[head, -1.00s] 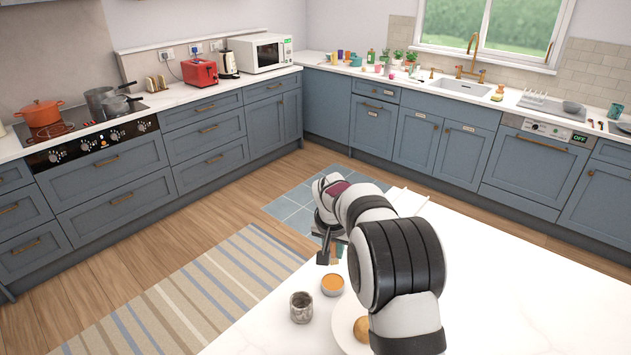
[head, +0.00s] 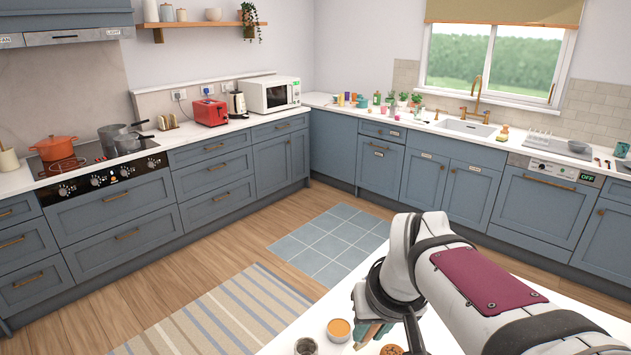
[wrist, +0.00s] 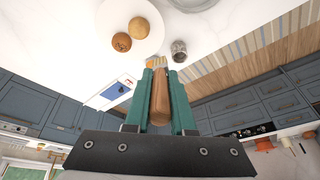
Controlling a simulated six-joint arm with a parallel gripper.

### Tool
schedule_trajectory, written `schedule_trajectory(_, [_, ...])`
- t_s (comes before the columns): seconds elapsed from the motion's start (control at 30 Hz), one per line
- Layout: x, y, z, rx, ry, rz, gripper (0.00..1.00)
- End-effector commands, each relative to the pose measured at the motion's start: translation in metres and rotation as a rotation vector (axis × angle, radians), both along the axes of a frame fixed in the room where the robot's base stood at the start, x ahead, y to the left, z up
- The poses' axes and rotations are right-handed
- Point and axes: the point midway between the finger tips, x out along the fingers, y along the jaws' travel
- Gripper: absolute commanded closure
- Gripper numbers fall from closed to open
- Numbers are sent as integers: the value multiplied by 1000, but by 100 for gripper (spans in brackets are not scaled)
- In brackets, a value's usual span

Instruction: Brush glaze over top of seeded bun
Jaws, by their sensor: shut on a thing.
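My gripper (head: 368,334) is low over the white counter in the head view, near its lower edge. In the wrist view its teal fingers (wrist: 160,97) are shut on the wooden handle of a brush (wrist: 160,100); the bristles show only as a small tan patch past the fingertips. A bowl of orange glaze (head: 338,330) stands left of my gripper in the head view. A darker, speckled bun (wrist: 121,42) sits on a white plate (wrist: 152,44), beside a paler bun (wrist: 139,28). One bun (head: 391,350) shows at the head view's bottom edge, partly cut off.
A grey cup (head: 306,346) stands left of the glaze bowl; it also shows in the wrist view (wrist: 179,50). A white card with a blue panel (wrist: 120,91) lies left of the fingers there. Blue cabinets (head: 220,190) line the far walls, beyond open floor.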

Motion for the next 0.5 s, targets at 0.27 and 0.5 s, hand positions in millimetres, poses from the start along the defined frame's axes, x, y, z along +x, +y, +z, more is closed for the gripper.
schedule_trajectory(0.27, [1,0,0,0,-1,-1,100])
schedule_trajectory(0.5, [14,-14,-8,-22,1,-13,100])
